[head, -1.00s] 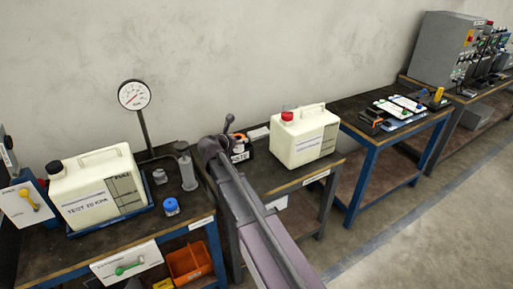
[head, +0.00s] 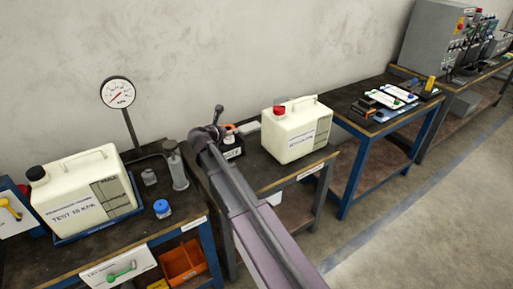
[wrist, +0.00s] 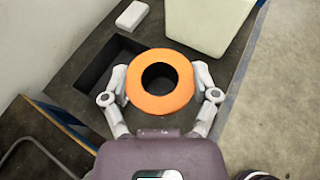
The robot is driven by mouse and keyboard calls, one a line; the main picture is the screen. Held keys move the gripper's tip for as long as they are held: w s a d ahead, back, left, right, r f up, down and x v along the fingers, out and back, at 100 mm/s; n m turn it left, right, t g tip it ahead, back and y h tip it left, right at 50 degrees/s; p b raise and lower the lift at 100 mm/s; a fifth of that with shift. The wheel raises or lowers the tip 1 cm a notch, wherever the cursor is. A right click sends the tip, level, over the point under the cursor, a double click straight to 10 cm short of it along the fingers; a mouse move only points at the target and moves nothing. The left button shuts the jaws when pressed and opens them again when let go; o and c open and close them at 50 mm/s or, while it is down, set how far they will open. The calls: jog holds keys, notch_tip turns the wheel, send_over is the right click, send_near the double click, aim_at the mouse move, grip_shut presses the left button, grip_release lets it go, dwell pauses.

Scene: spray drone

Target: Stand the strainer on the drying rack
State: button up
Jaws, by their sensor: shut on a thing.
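In the wrist view my gripper (wrist: 160,92) is shut on an orange ring with a dark round centre (wrist: 160,55), which I take to be the strainer. One finger presses each side of the ring, which faces the wrist camera and is above a dark bench top. In the head view my arm hides most of the gripper. A small orange patch (head: 229,130) beside the arm's end may be the strainer's rim.
A cream jug with a red cap (head: 296,132) stands right of the arm. A dark rectangular opening (wrist: 98,72) and a white block (wrist: 132,15) lie near the ring.

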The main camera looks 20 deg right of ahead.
jog(key=shift+s+a+f+b, duration=0.3)
jog(key=shift+f+b, duration=0.2)
jog(key=shift+f, duration=0.1)
jog(key=s+a+f+m+g+h+b, duration=0.1)
jog(key=s+a+f+b, duration=0.1)
jog(key=s+f+b, duration=0.4)
jog(key=s+a+f+m+g+h+b, duration=0.1)
jog(key=s+a+f+b, duration=0.2)
jog(key=s+f+b, duration=0.3)
notch_tip(320, 180, down, 4)
jog(key=b, duration=0.4)
jog(key=shift+a+m, duration=0.3)
jog(key=shift+m, duration=0.1)
jog(key=shift+r, duration=0.15)
jog(key=w+d, duration=0.3)
jog(key=w+d+f+b, duration=0.1)
jog(key=w+d, duration=0.7)
jog(key=shift+w+d+f, duration=0.15)
jog(key=shift+f, duration=0.1)
jog(key=shift+f+b, duration=0.15)
jog(key=shift+b, duration=0.15)
jog(key=shift+f+b, duration=1.65)
jog(key=shift+f, duration=0.1)
